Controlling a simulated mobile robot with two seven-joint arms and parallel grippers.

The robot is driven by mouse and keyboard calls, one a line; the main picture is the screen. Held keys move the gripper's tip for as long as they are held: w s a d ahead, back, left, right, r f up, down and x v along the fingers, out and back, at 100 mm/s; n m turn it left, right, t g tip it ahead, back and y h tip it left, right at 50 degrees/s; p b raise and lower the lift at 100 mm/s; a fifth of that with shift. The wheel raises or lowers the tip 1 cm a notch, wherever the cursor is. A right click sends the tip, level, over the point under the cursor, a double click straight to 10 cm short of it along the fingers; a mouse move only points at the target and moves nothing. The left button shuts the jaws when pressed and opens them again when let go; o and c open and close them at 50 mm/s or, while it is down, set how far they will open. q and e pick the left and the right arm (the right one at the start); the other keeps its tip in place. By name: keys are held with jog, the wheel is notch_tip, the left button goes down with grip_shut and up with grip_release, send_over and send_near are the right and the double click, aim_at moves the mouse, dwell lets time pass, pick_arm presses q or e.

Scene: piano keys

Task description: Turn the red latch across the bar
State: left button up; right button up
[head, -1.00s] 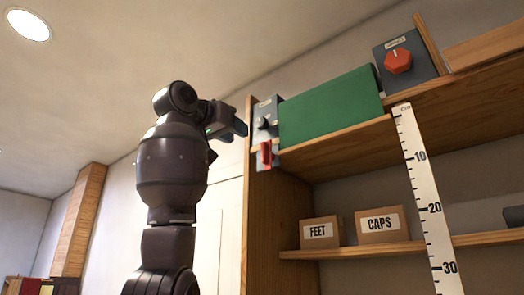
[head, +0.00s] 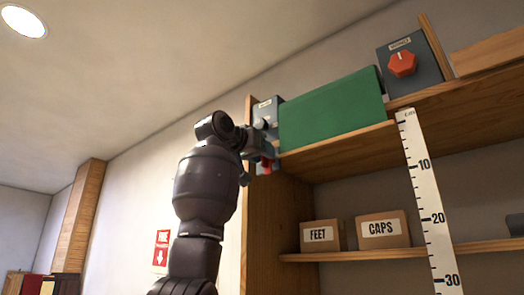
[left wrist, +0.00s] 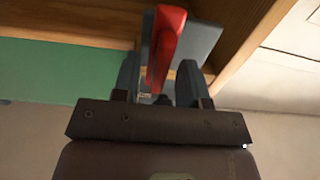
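The red latch (head: 267,166) is on the left end of the upper shelf, below a small grey panel (head: 266,110) with a knob. In the head view my left gripper (head: 262,153) is at the latch and partly hides it. In the left wrist view the red latch (left wrist: 166,40) stands between the two fingers of my left gripper (left wrist: 159,78). The fingers are apart, with gaps beside the latch, so I see no firm grip. A blue-grey plate (left wrist: 203,42) is behind the latch. I cannot make out the bar clearly. My right gripper is not in view.
A green panel (head: 332,110) is right of the latch. A grey box with a red knob (head: 402,63) stands farther right. A measuring strip (head: 424,190) hangs from the shelf edge. Boxes marked FEET (head: 321,235) and CAPS (head: 382,229) sit below. Left of the shelf is open.

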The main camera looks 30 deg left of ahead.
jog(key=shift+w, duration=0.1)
pick_arm(q)
jog(key=shift+w, duration=0.1)
jog(key=c, duration=0.7)
jog(key=shift+n, duration=0.3)
jog(key=n, duration=0.5)
jog(key=n+b, duration=0.1)
jog(key=n, duration=0.5)
jog(key=n+b, duration=0.1)
jog(key=n, duration=0.5)
jog(key=shift+a+f, duration=0.25)
jog(key=shift+a, duration=0.05)
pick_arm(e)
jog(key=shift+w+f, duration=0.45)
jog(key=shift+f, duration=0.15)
pick_arm(q)
jog(key=shift+n, duration=0.3)
